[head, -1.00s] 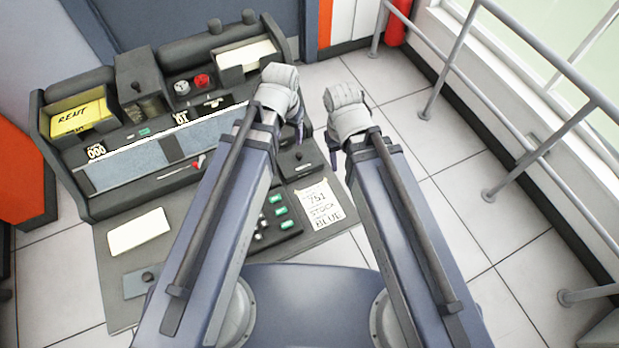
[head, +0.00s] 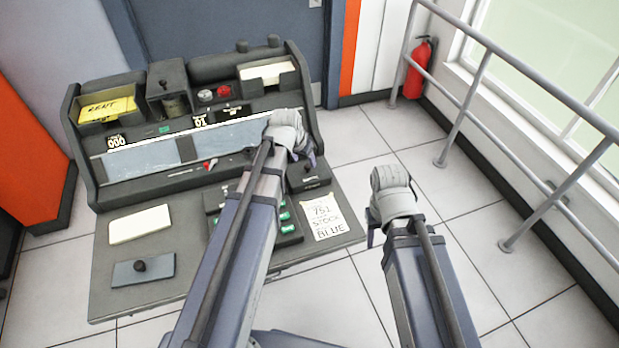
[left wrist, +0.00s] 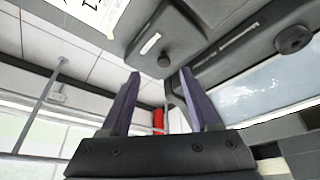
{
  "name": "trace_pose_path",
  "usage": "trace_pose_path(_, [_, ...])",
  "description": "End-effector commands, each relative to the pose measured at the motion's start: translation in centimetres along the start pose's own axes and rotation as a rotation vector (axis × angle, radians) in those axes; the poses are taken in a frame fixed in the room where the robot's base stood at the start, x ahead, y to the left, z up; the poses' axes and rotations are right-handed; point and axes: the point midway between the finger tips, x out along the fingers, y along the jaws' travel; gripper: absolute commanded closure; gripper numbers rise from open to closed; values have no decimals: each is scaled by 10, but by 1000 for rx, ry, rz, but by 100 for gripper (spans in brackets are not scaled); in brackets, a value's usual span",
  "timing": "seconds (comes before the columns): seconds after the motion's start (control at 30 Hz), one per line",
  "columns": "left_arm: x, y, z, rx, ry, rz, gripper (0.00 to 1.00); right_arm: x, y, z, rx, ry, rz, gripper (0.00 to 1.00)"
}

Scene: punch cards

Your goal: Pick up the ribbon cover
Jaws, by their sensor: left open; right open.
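A dark knobbed cover with a small white label (head: 308,177), which I take for the ribbon cover, sits at the right end of the console. In the left wrist view it appears beyond the fingertips, its round knob (left wrist: 165,60) showing near the gap between them. Its label is too small to read. My left gripper (head: 308,155) is open and empty, just behind and above this cover, partly hidden by its own wrist. The left wrist view shows its two purple fingers apart (left wrist: 160,76). My right gripper (head: 376,212) is open, right of the console over the floor, mostly hidden by its wrist.
The console (head: 230,258) also carries a yellow card stack (head: 108,108), a knobbed box (head: 166,85), a blank card (head: 140,224), a knobbed grey plate (head: 143,270) and a written card (head: 322,217). A railing (head: 480,65) and fire extinguisher (head: 418,68) stand right. The floor between is clear.

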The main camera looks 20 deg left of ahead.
Motion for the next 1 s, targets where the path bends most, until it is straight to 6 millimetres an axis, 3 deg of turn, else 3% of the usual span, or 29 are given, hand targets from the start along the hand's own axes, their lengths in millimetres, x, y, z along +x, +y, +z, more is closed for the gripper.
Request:
trace_pose_path(0.17, [21, 0, 1, 0, -1, 0, 37, 20, -2, -1, 0, 0, 0, 50])
trace_pose_path(0.47, [28, -1, -1, 0, -1, 0, 37, 25, -2, -1, 0, 0, 0, 50])
trace_pose_path(0.8, [70, -6, -7, 0, -1, 0, 37, 62, -6, -3, -1, 0, 0, 50])
trace_pose_path(1.0, [74, -6, -8, 0, -1, 0, 37, 64, -6, -4, -1, 0, 0, 50])
